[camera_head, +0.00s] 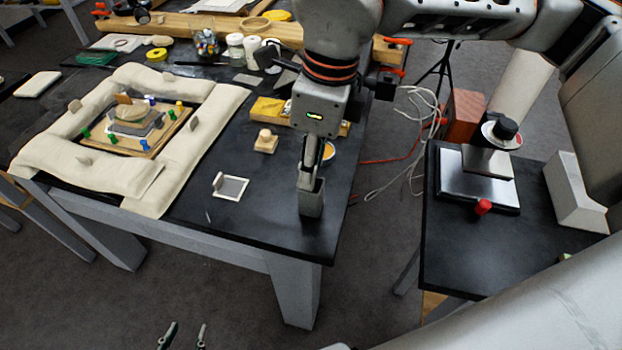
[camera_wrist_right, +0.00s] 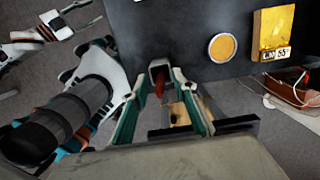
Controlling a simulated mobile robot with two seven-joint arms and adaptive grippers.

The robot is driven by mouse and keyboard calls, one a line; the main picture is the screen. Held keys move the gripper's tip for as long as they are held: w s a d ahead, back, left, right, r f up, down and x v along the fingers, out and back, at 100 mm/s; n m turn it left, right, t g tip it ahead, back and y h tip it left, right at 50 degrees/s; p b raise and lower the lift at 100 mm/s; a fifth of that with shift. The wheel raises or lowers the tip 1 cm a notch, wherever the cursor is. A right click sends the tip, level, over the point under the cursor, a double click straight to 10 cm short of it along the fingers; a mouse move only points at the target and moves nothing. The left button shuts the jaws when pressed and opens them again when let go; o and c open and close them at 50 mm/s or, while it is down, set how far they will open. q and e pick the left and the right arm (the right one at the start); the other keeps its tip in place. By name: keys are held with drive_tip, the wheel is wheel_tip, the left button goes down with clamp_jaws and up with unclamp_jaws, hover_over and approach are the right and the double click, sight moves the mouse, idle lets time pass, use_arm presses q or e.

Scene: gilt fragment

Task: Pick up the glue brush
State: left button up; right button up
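The glue brush seems to be the dark red handle (camera_wrist_right: 160,82) rising from a grey square holder (camera_head: 312,200) at the table's front right edge. In the right wrist view this holder (camera_wrist_right: 158,65) lies beyond my fingers. My right gripper (camera_head: 307,176) points down just above the holder. In its wrist view, the right gripper (camera_wrist_right: 162,84) is open, with a teal-edged finger on each side of the red handle and a gap visible. Contact cannot be told. In the head view the handle is hidden. My left gripper (camera_head: 184,336) is open and empty, low in front of the table.
An orange round dish (camera_head: 328,150), a yellow block (camera_head: 268,108) and a small wooden block (camera_head: 266,142) are near the holder. A small framed sheet (camera_head: 230,186) lies left of it. Padded rolls (camera_head: 215,125) surround a board (camera_head: 135,130). A side table (camera_head: 460,250) stands right.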

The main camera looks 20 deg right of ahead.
drive_tip(key=shift+f, duration=0.35)
use_arm(q)
drive_tip(key=shift+w+r, duration=0.3)
drive_tip(key=shift+w, duration=0.1)
use_arm(e)
clamp_jaws()
use_arm(q)
drive_tip(key=shift+s+d+r+p, duration=0.25)
drive_tip(key=shift+r+p, duration=0.3)
drive_tip(key=shift+p, duration=0.4)
use_arm(e)
wheel_tip(320, 180, up, 20)
